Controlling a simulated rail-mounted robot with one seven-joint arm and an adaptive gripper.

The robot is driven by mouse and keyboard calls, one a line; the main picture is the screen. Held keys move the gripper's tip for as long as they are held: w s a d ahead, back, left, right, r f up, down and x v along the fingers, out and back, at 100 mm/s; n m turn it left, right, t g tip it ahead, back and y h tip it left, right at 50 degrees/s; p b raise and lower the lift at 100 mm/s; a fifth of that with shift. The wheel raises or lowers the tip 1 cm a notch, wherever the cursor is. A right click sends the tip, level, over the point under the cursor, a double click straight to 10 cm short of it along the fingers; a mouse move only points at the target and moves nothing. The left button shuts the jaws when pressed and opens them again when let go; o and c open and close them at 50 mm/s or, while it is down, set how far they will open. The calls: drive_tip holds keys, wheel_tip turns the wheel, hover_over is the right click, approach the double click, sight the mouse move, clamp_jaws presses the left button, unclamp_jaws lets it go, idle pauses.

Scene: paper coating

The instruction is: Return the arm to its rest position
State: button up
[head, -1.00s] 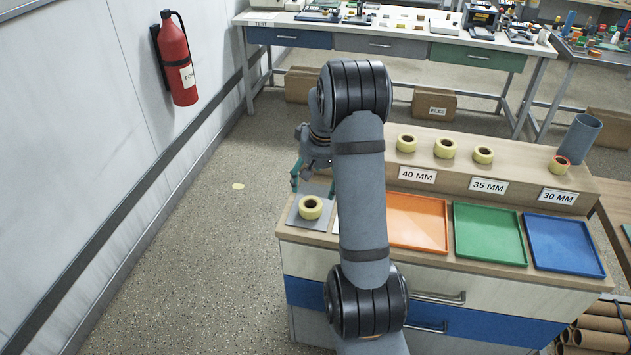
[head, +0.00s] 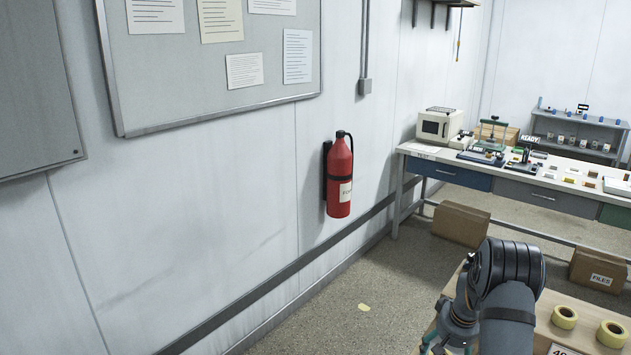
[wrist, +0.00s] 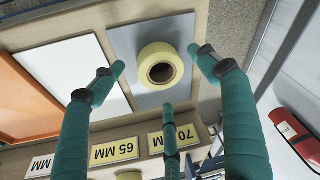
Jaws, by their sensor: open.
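My gripper (wrist: 160,78) has three teal fingers, spread apart and empty in the wrist view. A pale yellow tape roll (wrist: 155,51) with a brown core sits on a grey square plate (wrist: 182,92), and the fingertips frame it in the picture. I see no finger closed on it; the gap between them cannot be told. In the head view, my gripper (head: 447,342) is at the lower right, partly cut off by the bottom edge, with my arm bent beside it. The roll on the grey plate is out of the head view.
The wrist view shows a white tray (wrist: 75,75), an orange tray (wrist: 22,100) and size labels, including 70 MM (wrist: 173,138). In the head view, two rolls (head: 564,317) stand right of my arm. A red extinguisher (head: 339,180) hangs on the wall. Floor (head: 335,315) left of the bench is mostly clear.

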drive_tip(key=shift+x, duration=0.95)
drive_tip(key=shift+w+f, duration=0.15)
drive_tip(key=shift+w, duration=0.05)
drive_tip(key=shift+w+b+v, duration=0.2)
drive_tip(key=shift+b+v, duration=0.1)
drive_tip(key=shift+v, duration=0.6)
drive_tip(key=shift+w+b+v, duration=0.15)
drive_tip(key=shift+b+v, duration=0.1)
drive_tip(key=shift+v, duration=0.65)
drive_tip(key=shift+d, duration=0.1)
